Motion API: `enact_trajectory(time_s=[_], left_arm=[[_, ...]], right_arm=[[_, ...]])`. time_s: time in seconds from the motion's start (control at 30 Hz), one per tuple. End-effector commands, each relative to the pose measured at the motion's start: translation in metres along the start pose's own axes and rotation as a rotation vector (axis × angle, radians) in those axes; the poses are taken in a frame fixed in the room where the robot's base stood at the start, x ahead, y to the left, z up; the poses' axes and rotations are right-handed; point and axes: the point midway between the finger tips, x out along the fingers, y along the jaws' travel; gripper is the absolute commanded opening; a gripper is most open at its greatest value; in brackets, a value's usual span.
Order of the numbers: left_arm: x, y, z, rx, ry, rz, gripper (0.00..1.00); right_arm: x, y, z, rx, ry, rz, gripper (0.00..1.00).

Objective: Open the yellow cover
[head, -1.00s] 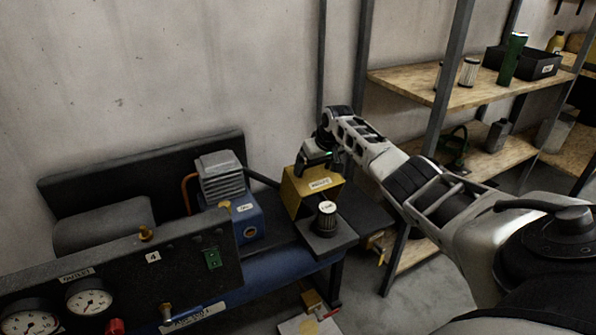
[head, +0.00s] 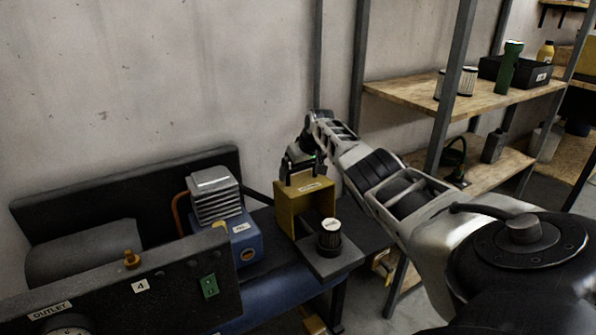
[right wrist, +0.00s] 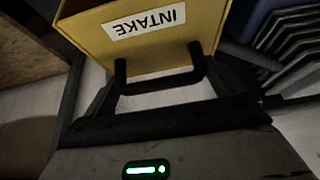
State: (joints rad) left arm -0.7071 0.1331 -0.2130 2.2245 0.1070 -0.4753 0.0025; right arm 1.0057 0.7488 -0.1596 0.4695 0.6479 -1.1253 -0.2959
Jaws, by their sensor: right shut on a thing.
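The yellow cover (head: 287,218) is a box with a white INTAKE label, standing tilted back with its hollow side facing the black filter canister (head: 330,241). In the right wrist view the cover (right wrist: 85,35) fills the top, its label upside down, with a black U-shaped handle (right wrist: 160,84) below the label. My right gripper (head: 298,172) is at the cover's upper edge, shut on the handle. Its fingertips are hard to make out against the dark handle. My left gripper is not in view.
A blue compressor motor (head: 240,246) with grey fins stands left of the cover. A dark panel (head: 165,283) with a green switch is in front. A wooden shelf rack (head: 475,110) stands right, behind my right arm. The wall is close behind.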

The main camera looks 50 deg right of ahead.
Motion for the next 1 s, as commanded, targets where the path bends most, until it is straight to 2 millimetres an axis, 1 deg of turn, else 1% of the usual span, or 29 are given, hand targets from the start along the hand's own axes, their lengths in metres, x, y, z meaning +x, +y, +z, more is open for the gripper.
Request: enact_trajectory(time_s=[0.03,0.23,0.27,0.53,0.67,0.77,0.83,0.87,1.0], left_arm=[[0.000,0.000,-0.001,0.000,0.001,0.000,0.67],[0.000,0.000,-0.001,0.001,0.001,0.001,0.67],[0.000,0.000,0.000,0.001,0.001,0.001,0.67],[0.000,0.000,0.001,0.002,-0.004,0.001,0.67],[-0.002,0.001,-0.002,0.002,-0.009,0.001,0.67],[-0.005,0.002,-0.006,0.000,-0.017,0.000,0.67],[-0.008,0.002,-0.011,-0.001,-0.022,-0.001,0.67],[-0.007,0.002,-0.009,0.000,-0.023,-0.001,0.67],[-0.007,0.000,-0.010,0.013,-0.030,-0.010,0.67]], right_arm=[[-0.001,-0.002,-0.003,0.000,0.008,-0.003,0.53],[-0.001,-0.002,-0.003,0.000,0.008,-0.003,0.53],[-0.001,-0.002,-0.003,0.000,0.008,-0.003,1.00],[-0.002,-0.001,-0.001,0.000,0.003,-0.001,1.00],[-0.010,0.000,-0.002,0.000,0.003,0.001,1.00],[-0.022,0.000,-0.002,-0.002,0.002,0.001,1.00],[-0.034,0.000,-0.002,-0.005,0.002,0.002,1.00],[-0.038,0.001,-0.002,-0.003,0.004,0.002,1.00],[-0.065,0.001,-0.002,-0.004,0.006,0.003,1.00]])
